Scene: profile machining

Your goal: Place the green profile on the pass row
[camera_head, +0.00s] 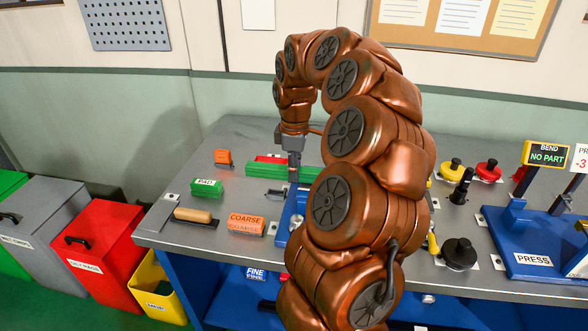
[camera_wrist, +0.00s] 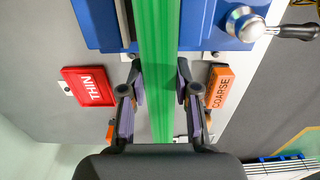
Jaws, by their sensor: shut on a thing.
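The green profile is a long straight bar. In the head view, the green profile (camera_head: 265,170) lies crosswise near the back of the grey bench, at or just above it; I cannot tell if it touches anything below. In the wrist view, the green profile (camera_wrist: 158,40) runs between the two fingers and over a blue vise. My gripper (camera_head: 293,172) points down and is shut on the bar; the wrist view shows my gripper (camera_wrist: 159,72) with a finger on each side. My arm hides part of the bench. I cannot make out a marked pass row.
A blue vise (camera_wrist: 215,30) with a crank is below. A red THIN block (camera_wrist: 88,86) and orange COARSE block (camera_wrist: 219,87) flank the bar. A green block (camera_head: 206,187) and file (camera_head: 192,215) lie on the left bench. The press (camera_head: 530,258) stands right; bins (camera_head: 103,258) stand left.

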